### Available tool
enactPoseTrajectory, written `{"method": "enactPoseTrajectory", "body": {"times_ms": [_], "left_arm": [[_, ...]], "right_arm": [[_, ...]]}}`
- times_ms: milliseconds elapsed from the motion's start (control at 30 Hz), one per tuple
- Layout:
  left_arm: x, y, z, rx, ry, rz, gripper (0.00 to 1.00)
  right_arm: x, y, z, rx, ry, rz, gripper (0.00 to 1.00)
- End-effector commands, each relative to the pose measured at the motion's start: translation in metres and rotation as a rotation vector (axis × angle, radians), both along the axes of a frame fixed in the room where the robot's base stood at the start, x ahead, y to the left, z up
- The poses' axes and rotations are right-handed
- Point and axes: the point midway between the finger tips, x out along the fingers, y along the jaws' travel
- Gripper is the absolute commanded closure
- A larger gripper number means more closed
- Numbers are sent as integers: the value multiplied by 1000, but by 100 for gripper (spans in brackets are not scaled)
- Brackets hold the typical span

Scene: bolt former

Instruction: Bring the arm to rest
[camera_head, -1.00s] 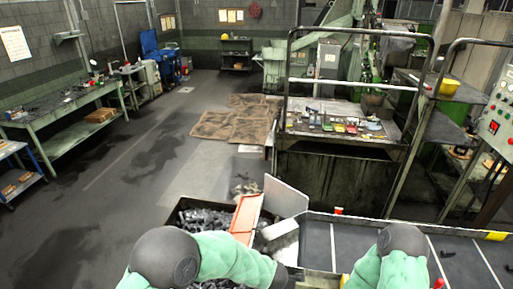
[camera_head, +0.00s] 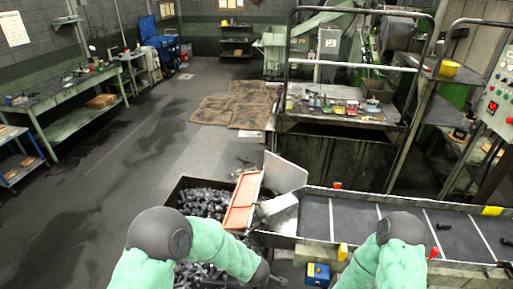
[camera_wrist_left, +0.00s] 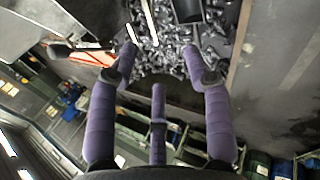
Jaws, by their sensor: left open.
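My left arm (camera_head: 222,254) reaches in from the lower left in the head view, with its wrist low in the picture beside the bin. In the left wrist view, my left gripper (camera_wrist_left: 159,58) has its purple fingers spread wide with nothing between them. Dark metal parts in a bin (camera_wrist_left: 165,88) show beyond the fingertips. My right arm (camera_head: 385,262) shows at the bottom right of the head view; its gripper is out of the picture.
The bin of dark parts (camera_head: 172,196) stands left of an orange-edged chute (camera_head: 243,203). A dark conveyor (camera_head: 353,218) runs to the right. A blue box (camera_head: 318,273) sits below it. A workbench (camera_head: 62,93) stands at the left. Open floor (camera_head: 110,165) lies between.

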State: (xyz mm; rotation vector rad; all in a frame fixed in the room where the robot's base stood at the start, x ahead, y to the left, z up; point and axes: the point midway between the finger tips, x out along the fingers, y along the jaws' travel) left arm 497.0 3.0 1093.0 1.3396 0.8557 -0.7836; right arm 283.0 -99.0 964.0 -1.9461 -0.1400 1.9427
Motion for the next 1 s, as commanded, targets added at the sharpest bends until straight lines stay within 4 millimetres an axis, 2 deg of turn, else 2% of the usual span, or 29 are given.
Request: {"method": "enactPoseTrajectory", "body": {"times_ms": [33,133,267,467,600,800,900,1000], "left_arm": [[-3,8,-22,20,11,-37,50],[-9,22,-55,63,32,-135,50],[-26,43,-112,124,71,-312,50],[-61,70,-192,182,129,-599,50],[-92,83,-243,195,161,-805,50],[-145,94,-310,176,181,-1096,50],[-170,97,-335,155,176,-1227,50],[-190,97,-352,135,163,-1331,50]], "right_arm": [[0,0,-14,0,0,0,76],[0,0,-33,0,-1,0,76],[1,0,-66,0,-1,0,76],[1,0,-112,0,-1,0,76],[1,0,-144,0,-1,0,76],[1,0,-190,0,-1,0,76],[1,0,-210,0,-1,0,76],[1,0,-224,0,-1,0,76]]}}
